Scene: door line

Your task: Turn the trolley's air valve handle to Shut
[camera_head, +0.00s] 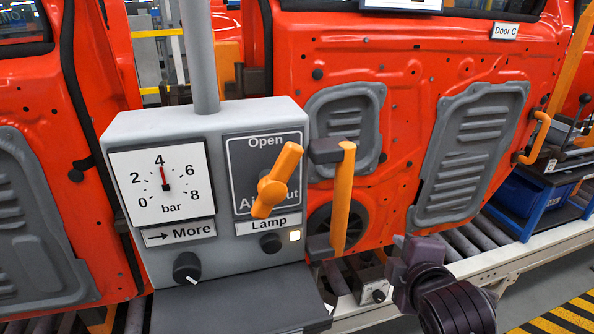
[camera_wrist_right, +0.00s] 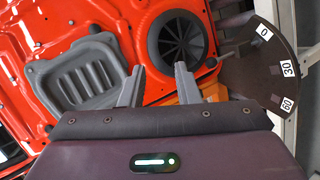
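The orange air valve handle (camera_head: 277,182) sits on a dark plate on the front of the grey trolley box (camera_head: 120,128). It is tilted, its upper end up and right, beside the word Open, its lower end down and left. It partly covers the lower lettering, which ends in "ut". My right gripper (camera_head: 399,262) is right of and below the box, apart from the valve handle. In the right wrist view its two fingers (camera_wrist_right: 160,84) are spread with nothing held between them. My left gripper is not in view.
A gauge (camera_head: 157,186) reads about 4 bar. Below are a More knob (camera_head: 187,268) and a Lamp knob (camera_head: 271,243) with a lit square. An upright orange grab bar (camera_head: 343,200) stands between the valve and my right gripper. Red doors (camera_head: 440,60) stand close behind.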

